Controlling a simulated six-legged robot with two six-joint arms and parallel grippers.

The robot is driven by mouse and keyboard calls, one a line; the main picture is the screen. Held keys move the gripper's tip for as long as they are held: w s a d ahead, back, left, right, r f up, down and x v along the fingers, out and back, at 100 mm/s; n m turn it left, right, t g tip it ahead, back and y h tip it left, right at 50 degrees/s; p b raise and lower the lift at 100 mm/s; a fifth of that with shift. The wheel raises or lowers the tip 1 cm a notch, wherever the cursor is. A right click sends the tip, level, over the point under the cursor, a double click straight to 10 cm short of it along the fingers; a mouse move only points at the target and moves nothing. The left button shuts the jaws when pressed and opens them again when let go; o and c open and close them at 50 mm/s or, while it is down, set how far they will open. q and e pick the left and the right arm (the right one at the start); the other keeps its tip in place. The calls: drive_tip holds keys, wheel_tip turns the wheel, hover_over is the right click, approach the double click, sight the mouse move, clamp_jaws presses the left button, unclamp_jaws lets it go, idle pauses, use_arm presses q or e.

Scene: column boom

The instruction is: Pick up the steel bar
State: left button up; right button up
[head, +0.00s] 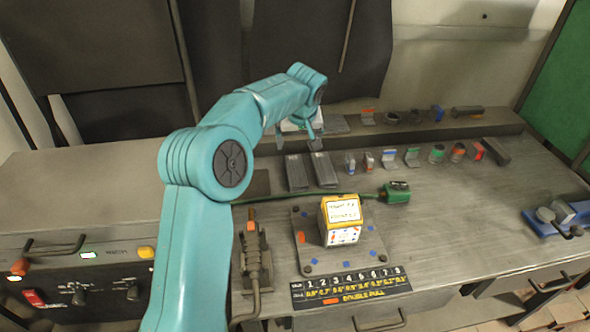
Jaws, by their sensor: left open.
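My left arm reaches in from the left, and its open gripper (299,138) hangs near the back of the workbench, fingers pointing down. Two grey steel bars lie side by side just in front of it on the bench: a left bar (297,172) and a right bar (324,169). The fingers appear above and behind their far ends; I see no bar held between them. A darker bar (497,151) lies at the right end of the same row. Which one is the task's steel bar I cannot tell. My right gripper is not in view.
A yellow and white box (342,220) stands on a grey plate (375,258) at the front. A green tool (396,192) with a green cable lies behind it. Several small coloured blocks line the back. A blue vise (557,217) is at right. The right-centre bench is clear.

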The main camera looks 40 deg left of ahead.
use_arm(q)
wheel_tip(320, 180, down, 2)
drive_tip(key=w, duration=0.2)
drive_tip(key=p, duration=0.2)
hover_over(296, 170)
drive_tip(key=s+d, duration=0.2)
drive_tip(key=f, duration=0.8)
drive_tip(key=shift+w, duration=0.25)
drive_tip(key=shift+w+f, duration=0.15)
drive_tip(key=shift+f, duration=0.15)
drive_tip(key=shift+a+f, duration=0.1)
drive_tip(key=shift+f, duration=0.1)
drive_tip(key=shift+a+f+p, duration=0.25)
drive_tip(key=shift+f+p, duration=0.2)
drive_tip(key=shift+f, duration=0.05)
drive_tip(key=shift+a+f+p, duration=0.2)
drive_tip(key=shift+f+p, duration=0.2)
drive_tip(key=shift+f, duration=0.1)
drive_tip(key=x, duration=0.2)
drive_tip(key=shift+w+f, duration=0.3)
drive_tip(key=shift+f, duration=0.1)
drive_tip(key=shift+s+r, duration=0.15)
drive_tip(key=shift+s, duration=0.1)
drive_tip(key=shift+c, duration=0.3)
drive_tip(key=shift+w, duration=0.15)
drive_tip(key=c, duration=1.5)
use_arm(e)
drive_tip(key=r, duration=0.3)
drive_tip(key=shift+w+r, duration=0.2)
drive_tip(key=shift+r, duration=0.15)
